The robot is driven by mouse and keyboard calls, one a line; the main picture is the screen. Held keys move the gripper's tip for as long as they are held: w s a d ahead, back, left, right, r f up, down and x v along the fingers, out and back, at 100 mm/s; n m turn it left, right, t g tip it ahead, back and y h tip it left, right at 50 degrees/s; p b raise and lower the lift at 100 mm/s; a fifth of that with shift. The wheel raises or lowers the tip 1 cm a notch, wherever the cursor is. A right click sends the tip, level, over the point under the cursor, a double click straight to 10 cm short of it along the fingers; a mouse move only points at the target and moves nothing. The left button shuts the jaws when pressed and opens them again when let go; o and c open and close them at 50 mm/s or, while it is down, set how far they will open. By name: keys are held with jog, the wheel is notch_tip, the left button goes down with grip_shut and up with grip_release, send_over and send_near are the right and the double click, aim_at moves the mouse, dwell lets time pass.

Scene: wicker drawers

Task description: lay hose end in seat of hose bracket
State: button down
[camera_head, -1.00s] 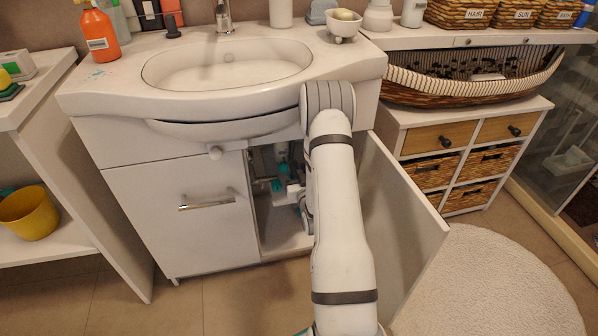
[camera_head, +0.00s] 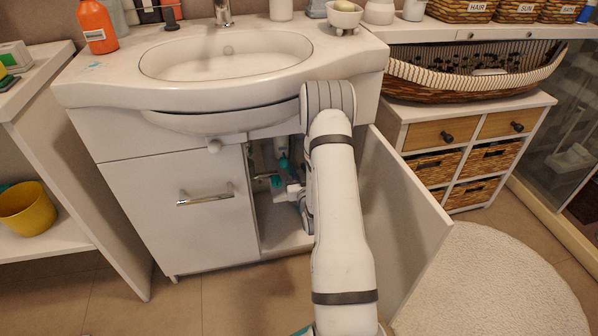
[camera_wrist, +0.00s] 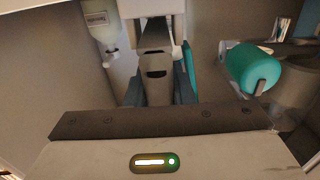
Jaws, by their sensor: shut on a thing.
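My gripper (camera_wrist: 159,88) reaches into the open cabinet under the sink; in the head view it shows low in the opening (camera_head: 288,191). Its fingers are shut on a grey piece (camera_wrist: 156,66) with a dark slot, which I take as the hose end; the fingers and the dim light hide part of it. A teal cylinder (camera_wrist: 252,68) with chrome pipework is beside the gripper, on the right in the wrist view, apart from the fingers. A teal strip shows just behind the right finger. I cannot clearly make out the hose bracket or its seat.
A pale bottle (camera_wrist: 101,22) is in the cabinet, at the upper left of the wrist view. The open cabinet door (camera_head: 403,205) stands right of my arm, and the closed door (camera_head: 165,215) is on the left. The sink (camera_head: 226,85) overhangs the opening.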

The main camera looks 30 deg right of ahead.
jog(key=shift+f+b, duration=0.65)
jog(key=shift+f, duration=0.05)
jog(key=c, duration=1.3)
grip_release()
jog(key=shift+o, duration=0.7)
jog(key=shift+a, duration=0.1)
jog(key=shift+a, duration=0.1)
